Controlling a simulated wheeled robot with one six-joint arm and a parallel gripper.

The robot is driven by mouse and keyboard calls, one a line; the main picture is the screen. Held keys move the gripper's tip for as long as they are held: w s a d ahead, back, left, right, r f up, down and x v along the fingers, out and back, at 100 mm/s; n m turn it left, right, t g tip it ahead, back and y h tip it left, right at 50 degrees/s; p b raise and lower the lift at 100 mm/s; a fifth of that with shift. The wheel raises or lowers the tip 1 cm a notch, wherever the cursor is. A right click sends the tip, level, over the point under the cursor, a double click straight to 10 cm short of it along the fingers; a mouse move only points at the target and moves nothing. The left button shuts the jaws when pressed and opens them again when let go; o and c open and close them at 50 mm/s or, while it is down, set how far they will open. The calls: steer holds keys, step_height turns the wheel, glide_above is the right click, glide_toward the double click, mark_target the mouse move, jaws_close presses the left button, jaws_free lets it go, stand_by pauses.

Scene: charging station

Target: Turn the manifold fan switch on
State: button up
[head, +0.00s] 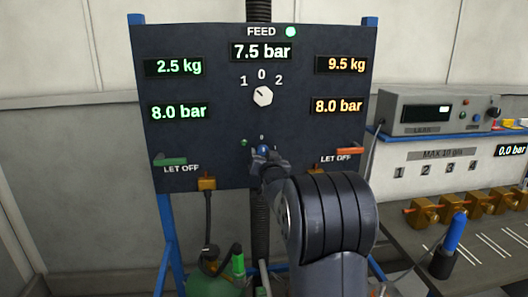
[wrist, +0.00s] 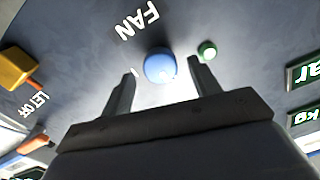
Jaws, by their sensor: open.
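The fan switch is a round blue knob (wrist: 160,66) on the dark panel, beside the word FAN in the wrist view. In the head view it is a small blue spot (head: 262,149) low on the panel, mostly hidden by my gripper. My gripper (wrist: 161,76) is open, one finger on each side of the knob in the picture. I cannot tell whether the fingertips reach past its face or touch it. A small green lamp (wrist: 207,48) sits beside the knob, also visible in the head view (head: 243,142). The knob's pointer direction is unclear.
A white selector (head: 263,97) is above on the panel (head: 220,120). A green lever (head: 170,161) and an orange lever (head: 351,151) flank the fan switch lower down. At right is a bench with brass valves (head: 425,213), a blue-handled tool (head: 455,232) and a grey instrument (head: 430,110).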

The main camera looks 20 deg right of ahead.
steer(key=shift+x, duration=1.15)
steer(key=c, duration=1)
